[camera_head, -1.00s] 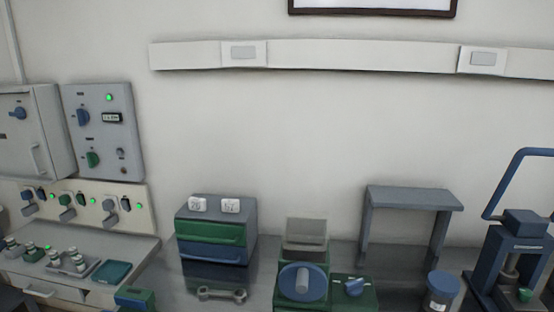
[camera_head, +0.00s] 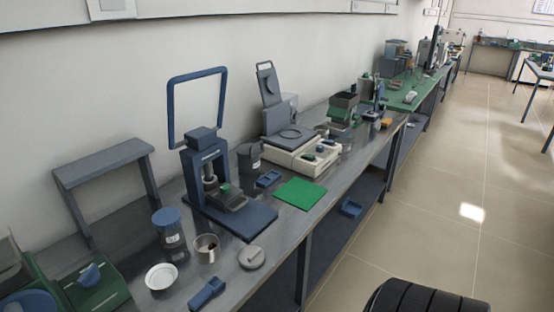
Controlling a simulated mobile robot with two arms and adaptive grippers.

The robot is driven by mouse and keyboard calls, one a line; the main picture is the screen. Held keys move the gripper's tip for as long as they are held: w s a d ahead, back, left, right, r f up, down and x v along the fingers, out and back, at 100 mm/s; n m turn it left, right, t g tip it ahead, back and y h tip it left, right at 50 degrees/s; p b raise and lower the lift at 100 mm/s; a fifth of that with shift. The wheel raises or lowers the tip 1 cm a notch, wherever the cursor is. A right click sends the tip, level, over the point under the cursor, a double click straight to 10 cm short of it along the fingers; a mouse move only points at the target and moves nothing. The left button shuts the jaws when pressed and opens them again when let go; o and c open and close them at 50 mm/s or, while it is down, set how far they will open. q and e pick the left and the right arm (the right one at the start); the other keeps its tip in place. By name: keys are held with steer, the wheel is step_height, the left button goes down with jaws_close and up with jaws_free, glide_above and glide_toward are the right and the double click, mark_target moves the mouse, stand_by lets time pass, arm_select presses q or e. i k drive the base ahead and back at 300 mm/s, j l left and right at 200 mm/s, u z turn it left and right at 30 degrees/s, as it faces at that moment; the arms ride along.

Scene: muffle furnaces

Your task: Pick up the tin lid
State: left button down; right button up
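A grey round lid with a small raised grip (camera_head: 252,257) lies flat near the bench's front edge; it looks like the tin lid. An open metal tin (camera_head: 207,249) stands just left of it, apart from it. A white shallow dish (camera_head: 161,277) lies further left. A jar with a blue cap (camera_head: 168,232) stands behind the tin and dish. Neither of my grippers is in view.
A blue press (camera_head: 213,190) on a flat base stands behind the lid. A blue tool (camera_head: 208,293) lies in front of the tin. A green mat (camera_head: 300,194) lies further right.

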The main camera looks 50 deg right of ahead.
mark_target(250, 256)
steer(key=z, duration=1.4)
